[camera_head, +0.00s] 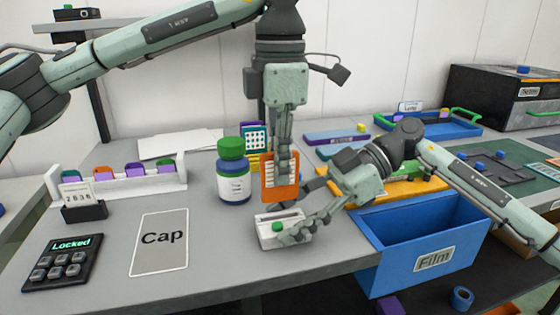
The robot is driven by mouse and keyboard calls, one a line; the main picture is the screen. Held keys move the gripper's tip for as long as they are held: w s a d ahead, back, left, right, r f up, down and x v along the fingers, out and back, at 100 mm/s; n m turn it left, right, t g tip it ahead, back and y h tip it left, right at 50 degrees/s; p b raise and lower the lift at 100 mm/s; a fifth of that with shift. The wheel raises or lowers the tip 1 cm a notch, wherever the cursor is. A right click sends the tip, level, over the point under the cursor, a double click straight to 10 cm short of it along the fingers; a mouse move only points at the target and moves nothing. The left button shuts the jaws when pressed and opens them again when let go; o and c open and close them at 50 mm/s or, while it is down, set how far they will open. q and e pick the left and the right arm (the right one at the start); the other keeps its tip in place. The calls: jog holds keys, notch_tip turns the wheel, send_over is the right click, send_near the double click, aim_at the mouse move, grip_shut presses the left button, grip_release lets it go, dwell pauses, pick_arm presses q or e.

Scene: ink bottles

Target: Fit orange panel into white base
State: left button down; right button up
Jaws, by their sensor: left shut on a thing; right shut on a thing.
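The orange panel (269,192) is upright, with a pale striped face. My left gripper (283,162) points down and is shut on its upper edge. The white base (266,239) is a small block with a green button on its front, on the grey table near the front edge. My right gripper (297,234) reaches in from the right and is shut on the right end of the base. The panel is just above and behind the base, seemingly apart from it. The fingers hide part of the panel and the base's right end.
A blue bottle with a green cap (233,172) stands close left of the panel. A yellow panel (252,158) is behind. A blue Film bin (425,240) hangs at the right front. The Cap mat (160,243) and keypad (62,262) lie left.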

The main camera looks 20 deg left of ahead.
aim_at(280, 200)
pick_arm(q)
jog(key=shift+f, duration=2.4)
dwell(2.2)
jog(key=c, duration=1.6)
grip_release()
jog(key=shift+o, duration=0.5)
jog(key=o, duration=0.3)
jog(key=shift+r, duration=4.05)
